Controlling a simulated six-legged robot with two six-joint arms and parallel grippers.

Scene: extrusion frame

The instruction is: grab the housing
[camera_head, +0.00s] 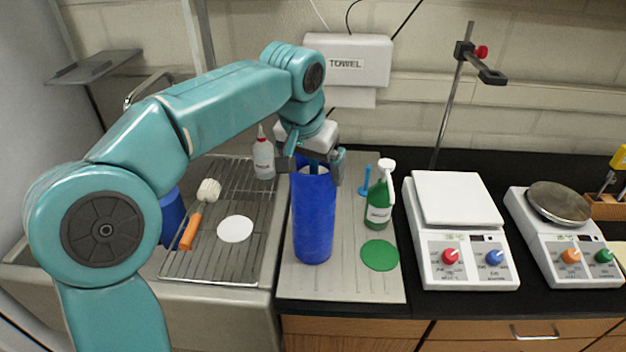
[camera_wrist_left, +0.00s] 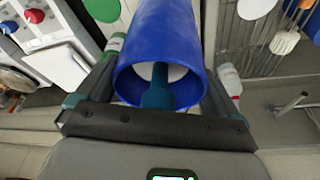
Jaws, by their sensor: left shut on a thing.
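The housing appears to be the tall blue open-ended cylinder (camera_head: 313,225), upright over the grey ribbed mat. I cannot tell whether its base touches the mat. My left gripper (camera_head: 313,172) is over its top end, with one finger on each side of the wall, shut on it. In the left wrist view the cylinder (camera_wrist_left: 165,35) lies between the gripper's two fingers (camera_wrist_left: 158,95), with its open mouth facing the camera. A dark teal piece (camera_wrist_left: 158,88) shows inside the mouth; what it belongs to is unclear. My right gripper is not in view.
The mat (camera_head: 345,285) also carries a green bottle (camera_head: 378,208) and green disc (camera_head: 380,255). A scale (camera_head: 460,240) stands to the right. Left is a wire rack (camera_head: 210,262) with a white disc (camera_head: 235,229), brush (camera_head: 195,220) and white bottle (camera_head: 263,158). Another blue object (camera_head: 173,220) is partly hidden.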

